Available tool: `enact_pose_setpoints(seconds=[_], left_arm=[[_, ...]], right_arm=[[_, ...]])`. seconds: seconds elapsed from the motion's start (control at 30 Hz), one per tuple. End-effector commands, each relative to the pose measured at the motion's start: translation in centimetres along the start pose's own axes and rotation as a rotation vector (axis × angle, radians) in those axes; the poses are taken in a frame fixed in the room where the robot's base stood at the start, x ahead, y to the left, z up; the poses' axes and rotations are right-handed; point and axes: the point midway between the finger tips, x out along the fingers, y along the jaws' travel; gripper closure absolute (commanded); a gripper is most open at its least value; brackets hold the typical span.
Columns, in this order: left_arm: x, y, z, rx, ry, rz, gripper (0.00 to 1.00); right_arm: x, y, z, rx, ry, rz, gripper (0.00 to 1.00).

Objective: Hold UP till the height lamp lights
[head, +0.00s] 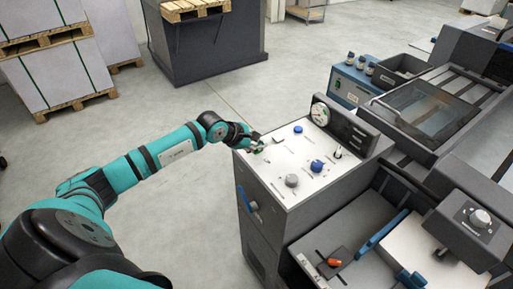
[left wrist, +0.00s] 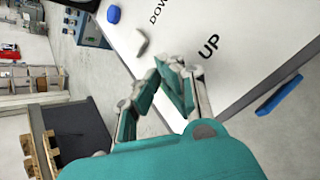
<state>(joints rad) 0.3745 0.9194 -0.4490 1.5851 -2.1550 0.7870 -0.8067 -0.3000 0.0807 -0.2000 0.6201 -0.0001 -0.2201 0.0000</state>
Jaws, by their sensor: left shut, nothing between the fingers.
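The white control panel (head: 322,178) tops a dark cabinet. My left gripper (head: 256,144) is at its left corner, fingers shut and empty. In the left wrist view the shut fingers (left wrist: 168,72) point at the panel beside the printed UP label (left wrist: 209,46). They cover the spot next to that label, so the UP control is hidden. I cannot tell whether the fingertips touch or press it. A small grey lever (left wrist: 142,41) stands near the fingers, towards the partly cut-off DOWN label (left wrist: 158,12). I cannot make out the height lamp or whether it is lit. My right gripper is not in view.
A blue handle (head: 248,200) is on the cabinet's front. An orange-red thing (head: 335,262) lies at lower right. Clear floor (head: 190,90) lies behind my left arm.

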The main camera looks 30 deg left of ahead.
Motion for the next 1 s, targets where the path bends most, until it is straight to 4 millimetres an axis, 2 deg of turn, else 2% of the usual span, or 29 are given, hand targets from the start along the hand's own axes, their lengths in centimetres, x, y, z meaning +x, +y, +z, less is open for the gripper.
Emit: enact_pose_setpoints(seconds=[0.67, 1.0], left_arm=[[0.1, -0.1, -0.1, -0.001, 0.002, -0.003, 1.00], [-1.0, 0.7, 0.7, 0.001, 0.001, -0.002, 1.00]], right_arm=[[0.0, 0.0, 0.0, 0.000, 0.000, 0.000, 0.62], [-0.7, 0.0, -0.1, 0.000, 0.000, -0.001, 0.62]])
